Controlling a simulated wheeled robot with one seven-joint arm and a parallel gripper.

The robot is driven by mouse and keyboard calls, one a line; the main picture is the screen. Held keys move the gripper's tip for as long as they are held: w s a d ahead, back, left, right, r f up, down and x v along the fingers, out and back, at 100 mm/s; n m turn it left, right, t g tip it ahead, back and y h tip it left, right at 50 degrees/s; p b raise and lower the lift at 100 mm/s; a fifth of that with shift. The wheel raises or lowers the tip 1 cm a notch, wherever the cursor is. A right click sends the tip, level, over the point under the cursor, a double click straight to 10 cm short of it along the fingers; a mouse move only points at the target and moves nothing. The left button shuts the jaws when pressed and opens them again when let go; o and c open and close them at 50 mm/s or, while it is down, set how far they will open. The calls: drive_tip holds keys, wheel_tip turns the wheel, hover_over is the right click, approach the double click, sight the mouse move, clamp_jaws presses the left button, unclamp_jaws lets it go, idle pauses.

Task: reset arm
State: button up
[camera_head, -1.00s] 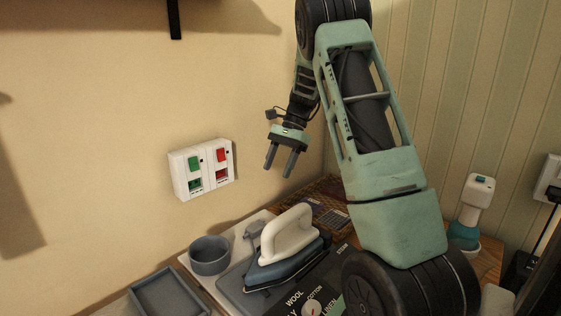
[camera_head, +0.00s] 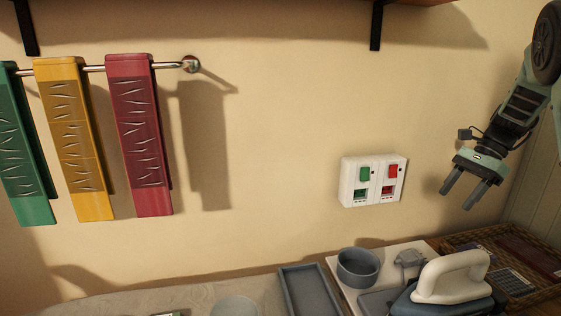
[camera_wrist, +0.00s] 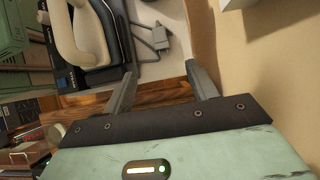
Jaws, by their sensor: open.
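My gripper (camera_head: 463,193) is at the right of the head view, in the air in front of the beige wall and above the wicker tray. Its two grey fingers point down and stand apart with nothing between them. In the wrist view my gripper (camera_wrist: 162,84) also shows open and empty. Part of my arm runs up out of the head view at the right edge.
Below are an iron (camera_head: 447,290), a grey bowl (camera_head: 358,268), a grey tray (camera_head: 308,292) and a wicker tray (camera_head: 470,238). A switch box (camera_head: 373,181) is on the wall left of my gripper. Green, yellow and red hangings (camera_head: 140,135) hang from a rail.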

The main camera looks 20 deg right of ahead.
drive_tip(key=s+a+n+g+h, duration=0.2)
drive_tip(key=a+n, duration=0.8)
drive_tip(key=a, duration=1.7)
drive_tip(key=s+a+f+n+h, duration=0.1)
drive_tip(key=s+a+n+h, duration=0.1)
drive_tip(key=s+a+n, duration=0.6)
drive_tip(key=s+a+f+n+t+h, duration=0.1)
drive_tip(key=s+a+f+n, duration=0.1)
drive_tip(key=s+a+n, duration=0.6)
drive_tip(key=s, duration=0.5)
drive_tip(key=shift+s+a+f+t+h, duration=0.2)
drive_tip(key=shift+s+a+t+h, duration=0.1)
drive_tip(key=shift+h, duration=0.1)
